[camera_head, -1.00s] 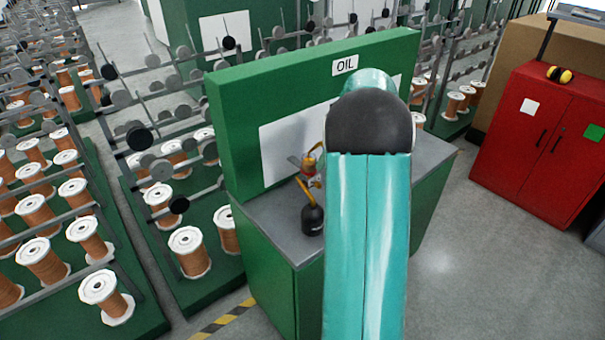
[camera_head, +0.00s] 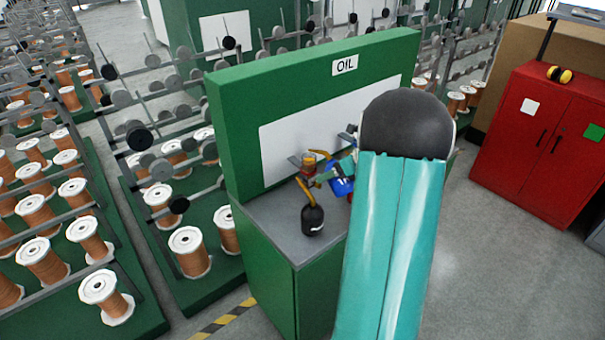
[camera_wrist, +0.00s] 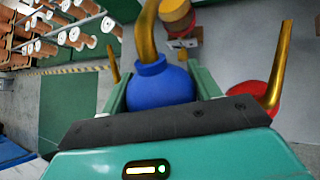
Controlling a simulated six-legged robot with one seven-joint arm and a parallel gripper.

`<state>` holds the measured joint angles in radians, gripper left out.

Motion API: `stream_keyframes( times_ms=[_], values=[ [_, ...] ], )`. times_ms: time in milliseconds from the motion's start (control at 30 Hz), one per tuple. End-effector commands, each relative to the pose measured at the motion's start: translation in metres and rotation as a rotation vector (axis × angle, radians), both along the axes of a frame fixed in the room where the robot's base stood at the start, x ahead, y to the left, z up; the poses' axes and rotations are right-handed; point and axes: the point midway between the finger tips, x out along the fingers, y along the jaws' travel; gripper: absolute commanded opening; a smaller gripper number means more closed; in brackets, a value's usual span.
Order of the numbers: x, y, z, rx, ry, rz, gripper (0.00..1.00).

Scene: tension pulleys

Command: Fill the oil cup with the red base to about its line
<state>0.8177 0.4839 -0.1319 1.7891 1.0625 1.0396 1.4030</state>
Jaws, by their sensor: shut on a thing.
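My gripper (camera_head: 346,166) is shut on a blue oil can (camera_head: 339,186) with a curved yellow spout, above the grey counter. In the wrist view the blue can (camera_wrist: 160,88) sits between my gripper's jaws (camera_wrist: 162,97), its spout rising past the top edge. A small amber cup with a red lower part (camera_head: 309,168) stands out before the white panel, just left of the blue can. The spout curves toward the cup's top; I cannot tell whether its tip is over it. An amber cylinder (camera_wrist: 177,10) shows beside the spout in the wrist view. Its oil level and line are unreadable.
A black oil can (camera_head: 313,219) with a yellow spout stands on the counter (camera_head: 272,219) below the cup. A red can (camera_wrist: 250,98) with a brass spout is at right in the wrist view. The green OIL backboard (camera_head: 240,120) rises behind. A red cabinet (camera_head: 540,140) is at right.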

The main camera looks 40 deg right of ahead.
Motion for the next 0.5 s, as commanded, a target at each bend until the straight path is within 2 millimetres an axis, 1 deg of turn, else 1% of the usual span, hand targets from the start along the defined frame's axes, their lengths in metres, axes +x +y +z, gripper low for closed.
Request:
stream_keyframes(
  times_ms=[367,500],
  values=[
    [0.0014,0.0007,-0.0002,0.005,-0.036,0.005,0.27],
    [0.0064,0.0045,0.0006,0.028,-0.143,0.016,0.27]
  ],
)
